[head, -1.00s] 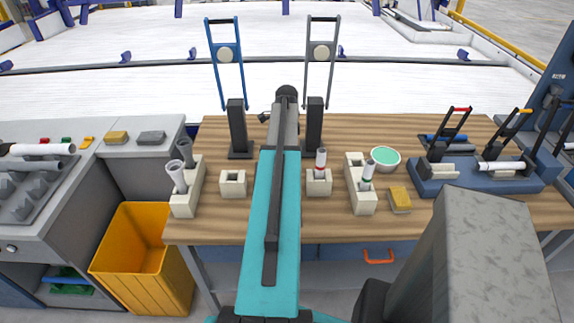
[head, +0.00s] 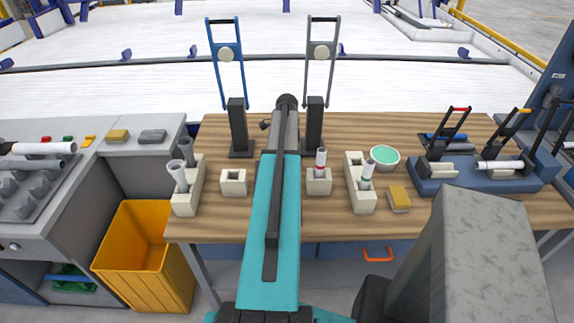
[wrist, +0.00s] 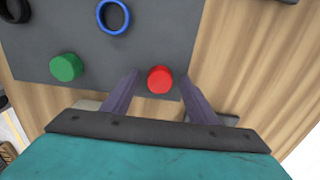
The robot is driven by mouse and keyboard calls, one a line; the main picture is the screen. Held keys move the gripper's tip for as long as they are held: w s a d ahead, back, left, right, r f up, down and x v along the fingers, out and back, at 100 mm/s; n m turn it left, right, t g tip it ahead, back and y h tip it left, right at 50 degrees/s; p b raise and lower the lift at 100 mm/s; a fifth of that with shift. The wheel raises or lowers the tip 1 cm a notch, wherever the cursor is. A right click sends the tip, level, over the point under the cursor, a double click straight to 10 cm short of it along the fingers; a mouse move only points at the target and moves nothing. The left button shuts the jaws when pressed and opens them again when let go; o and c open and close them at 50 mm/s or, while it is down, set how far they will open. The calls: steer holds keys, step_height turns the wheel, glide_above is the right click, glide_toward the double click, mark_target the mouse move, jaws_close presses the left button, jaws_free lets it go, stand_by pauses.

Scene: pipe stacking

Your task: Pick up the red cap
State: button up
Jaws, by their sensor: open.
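The red cap (wrist: 160,79) is a small round piece near the middle of the wrist view. It lies at the edge of a dark grey surface (wrist: 185,40). My gripper (wrist: 157,87) is open, with one finger on each side of the red cap in the picture. I see no contact between the fingers and the cap, and the height gap is hard to judge. In the head view my teal arm hides the gripper and this cap.
A green cap (wrist: 66,67) lies left of my gripper, and a blue ring (wrist: 113,16) lies beyond it. Wooden tabletop (wrist: 235,60) shows at right. In the head view, beige blocks holding pipes (head: 186,190) and upright blue (head: 238,125) and grey (head: 314,125) stands flank my arm.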

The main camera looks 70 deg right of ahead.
steer(key=c, duration=1.1)
steer(key=shift+r, duration=0.15)
steer(key=shift+r+b, duration=0.85)
steer(key=shift+r, duration=0.8)
steer(key=s+a+b, duration=0.1)
steer(key=s+a, duration=0.1)
steer(key=a, duration=0.2)
steer(key=s+a+b, duration=0.1)
steer(key=s+a, duration=0.1)
steer(key=a, duration=0.2)
steer(key=s+a+r+b, duration=0.1)
steer(key=s+a, duration=0.1)
steer(key=a, duration=0.2)
steer(key=shift+a, duration=0.1)
steer(key=shift+s+a+r, duration=0.1)
steer(key=shift+s+a, duration=0.15)
steer(key=shift+a, duration=0.3)
steer(key=shift+s+a+r, duration=0.1)
steer(key=shift+s+a, duration=0.15)
steer(key=shift+a, duration=0.3)
steer(key=shift+w, duration=0.1)
